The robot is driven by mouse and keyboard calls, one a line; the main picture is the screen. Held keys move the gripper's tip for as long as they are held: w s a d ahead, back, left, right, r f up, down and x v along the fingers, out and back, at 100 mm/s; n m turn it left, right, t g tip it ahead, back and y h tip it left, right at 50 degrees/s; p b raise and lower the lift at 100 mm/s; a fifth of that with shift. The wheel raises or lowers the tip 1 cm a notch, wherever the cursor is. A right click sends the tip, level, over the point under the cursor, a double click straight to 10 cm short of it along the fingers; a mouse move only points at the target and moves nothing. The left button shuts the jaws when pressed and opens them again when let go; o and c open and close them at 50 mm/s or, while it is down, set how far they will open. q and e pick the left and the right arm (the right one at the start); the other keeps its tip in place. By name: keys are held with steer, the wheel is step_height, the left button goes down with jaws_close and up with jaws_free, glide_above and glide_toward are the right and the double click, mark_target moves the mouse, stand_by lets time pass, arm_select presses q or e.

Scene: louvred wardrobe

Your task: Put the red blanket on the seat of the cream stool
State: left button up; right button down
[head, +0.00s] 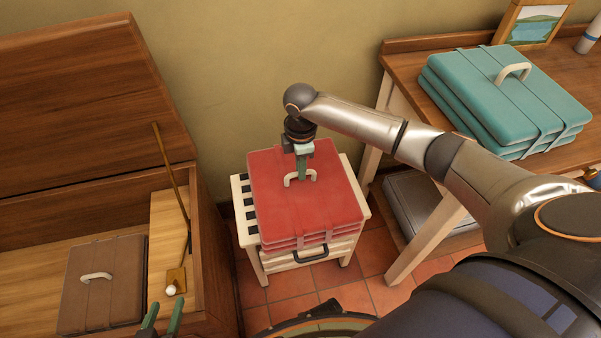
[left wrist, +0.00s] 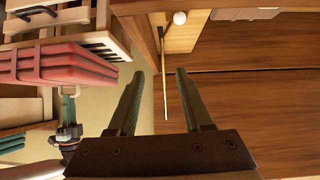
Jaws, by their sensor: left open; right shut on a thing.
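The red blanket (head: 330,205) is a folded, strapped stack with a pale handle on top. It lies flat over the seat of the cream stool (head: 243,208), covering most of it; the striped left edge shows. My right gripper (head: 301,174) points down and is shut on the handle. In the left wrist view, the blanket (left wrist: 60,66) is against the stool's seat (left wrist: 112,42), with no clear gap visible. My left gripper (head: 165,308) is open and empty near the bottom edge, in front of the wooden chest; its fingers also show in the left wrist view (left wrist: 159,78).
An open wooden chest (head: 215,255) at left holds a brown folded stack (head: 105,285) and a propping stick (head: 170,180). A wooden table (head: 405,65) at right carries a teal folded stack (head: 515,95) and a picture frame (head: 530,22). A grey folded stack (head: 425,210) lies beneath.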

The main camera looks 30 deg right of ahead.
steer(key=shift+w+a+f, duration=0.1)
steer(key=shift+f, duration=0.75)
arm_select(q)
steer(key=w+r, duration=0.1)
steer(key=w+r+t, duration=0.1)
steer(key=shift+r+t, duration=0.3)
steer(key=shift+r, duration=0.05)
arm_select(e)
steer(key=shift+f, duration=0.1)
steer(key=c, duration=1.2)
jaws_free()
steer(key=shift+f, duration=0.1)
steer(key=o, duration=0.4)
steer(key=shift+c, duration=0.2)
